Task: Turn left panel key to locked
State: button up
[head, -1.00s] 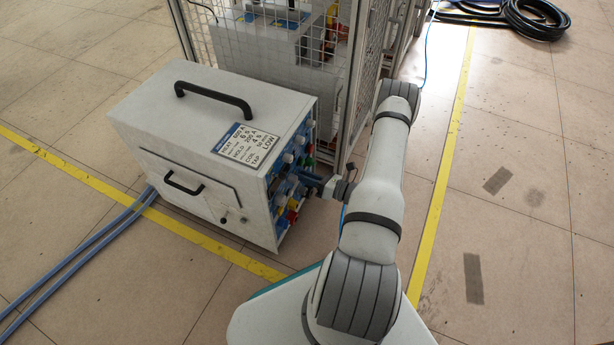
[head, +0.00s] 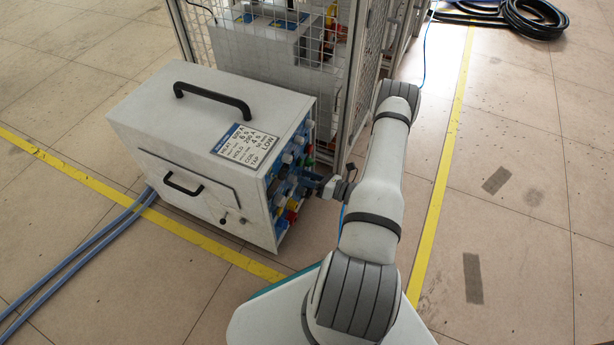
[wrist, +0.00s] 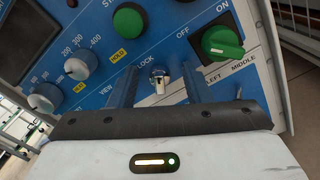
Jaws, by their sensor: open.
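The panel key (wrist: 157,82) is a small silver key switch on the blue control panel (wrist: 90,98), below the word LOCK in the wrist view. My gripper (wrist: 158,88) is open, with one blue finger on the left of the key and the other on its right. I see gaps between the key and both fingers. How deep the fingers reach around it is hard to tell. In the head view my gripper (head: 314,184) is at the panel side of the white heater cabinet (head: 165,120), and the key cannot be made out there.
A green rotary knob (wrist: 222,43) is right of the key, and a green button (wrist: 128,20) is above left. Grey dials (wrist: 80,65) are at the left. A mesh cage (head: 350,90) stands close behind the cabinet.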

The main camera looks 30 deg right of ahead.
jog(key=p+v, duration=0.2)
jog(key=v, duration=0.5)
jog(key=shift+s+d, duration=0.2)
